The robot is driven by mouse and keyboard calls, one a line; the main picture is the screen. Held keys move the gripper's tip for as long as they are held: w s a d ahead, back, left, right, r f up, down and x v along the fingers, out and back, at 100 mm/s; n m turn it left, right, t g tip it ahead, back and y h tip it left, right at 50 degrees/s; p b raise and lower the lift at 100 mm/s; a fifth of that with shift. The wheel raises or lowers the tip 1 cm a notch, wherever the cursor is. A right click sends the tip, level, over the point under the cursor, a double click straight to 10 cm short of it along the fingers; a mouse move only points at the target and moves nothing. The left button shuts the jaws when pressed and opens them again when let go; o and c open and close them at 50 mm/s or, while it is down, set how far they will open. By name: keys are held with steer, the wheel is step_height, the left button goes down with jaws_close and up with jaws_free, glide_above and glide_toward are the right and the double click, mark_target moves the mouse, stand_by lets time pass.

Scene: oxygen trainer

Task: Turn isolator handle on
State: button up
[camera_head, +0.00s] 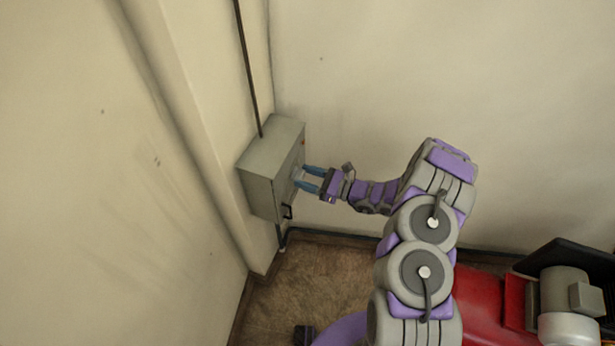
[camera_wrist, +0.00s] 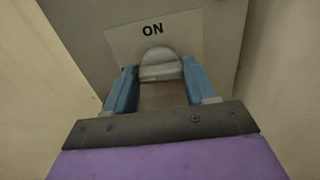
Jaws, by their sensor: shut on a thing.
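The isolator is a grey metal box (camera_head: 262,180) on the wall in the corner. In the wrist view its front face carries a pale label (camera_wrist: 122,38) reading "ON". The isolator handle (camera_wrist: 158,62), a light grey rounded piece, sits just below that word, between my blue fingers. My gripper (camera_head: 304,180) reaches the box face from the right and is shut on the handle. The lower part of the handle and the dial behind it are hidden or hard to make out, so its exact angle is unclear.
A dark conduit (camera_head: 248,70) runs up from the box top. A small black latch (camera_head: 288,212) sits low on the box front. A pipe (camera_head: 340,238) runs along the wall base. Red machinery with a grey motor (camera_head: 568,290) stands at lower right. Brown floor (camera_head: 300,280) is open below the box.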

steer(key=shift+w, duration=0.1)
steer(key=m+p, duration=0.1)
steer(key=m, duration=0.3)
steer(key=shift+w+d+r, duration=0.1)
steer(key=shift+w, duration=0.05)
steer(key=m, duration=0.4)
steer(key=shift+p, duration=0.35)
steer(key=m, duration=0.9)
steer(key=shift+w+d+f+m, duration=0.1)
steer(key=shift+w+f+m, duration=0.05)
steer(key=shift+f+m, duration=0.2)
steer(key=o, duration=1)
steer(key=shift+f, duration=0.1)
steer(key=shift+o, duration=0.2)
